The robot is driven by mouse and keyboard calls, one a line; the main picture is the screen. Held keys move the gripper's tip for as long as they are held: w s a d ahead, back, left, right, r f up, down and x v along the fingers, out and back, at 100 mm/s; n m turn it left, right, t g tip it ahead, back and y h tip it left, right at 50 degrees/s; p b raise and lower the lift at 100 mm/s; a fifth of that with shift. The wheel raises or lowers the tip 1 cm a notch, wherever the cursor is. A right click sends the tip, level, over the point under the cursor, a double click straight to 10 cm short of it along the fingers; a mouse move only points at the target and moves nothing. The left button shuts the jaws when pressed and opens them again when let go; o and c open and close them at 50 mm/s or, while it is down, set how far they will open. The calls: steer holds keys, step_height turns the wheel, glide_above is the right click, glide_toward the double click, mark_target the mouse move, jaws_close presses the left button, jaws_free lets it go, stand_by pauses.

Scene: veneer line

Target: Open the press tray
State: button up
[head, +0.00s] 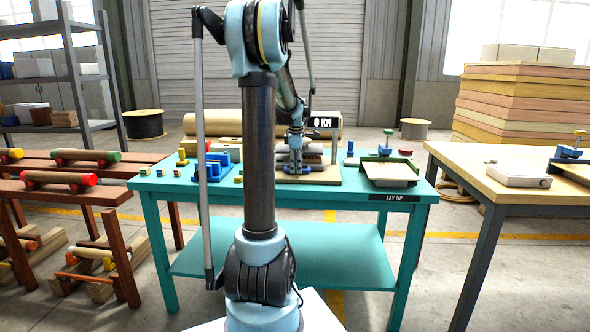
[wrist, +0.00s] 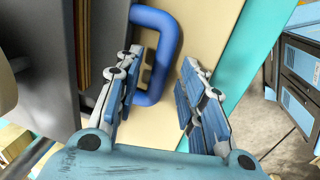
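The press (head: 318,152) stands on the teal table, under a "0 KN" display (head: 323,123); my arm hides part of it. A blue U-shaped handle (wrist: 172,45) lies over a cream board (wrist: 212,40) in the wrist view. Beside it is the dark grey press body (wrist: 50,75), with layered sheets (wrist: 88,30) at its edge. How far the tray is out cannot be told. My gripper (wrist: 157,62) is open, with the handle's bar between its fingers, nearer the left one. It also shows in front of the press in the head view (head: 294,158).
The teal table (head: 345,208) also holds blue and yellow fittings (head: 215,165) on the left and a green-edged tray (head: 390,172) on the right. A wood-topped table (head: 480,180) stands right, red racks (head: 90,190) left. Floor shows between the tables.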

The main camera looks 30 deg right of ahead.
steer(key=shift+f, duration=0.5)
steer(key=shift+w, duration=0.1)
jaws_close()
steer(key=s+a, duration=0.8)
steer(key=s, duration=0.5)
steer(key=shift+s+a, duration=0.15)
steer(key=shift+s, duration=0.2)
jaws_free()
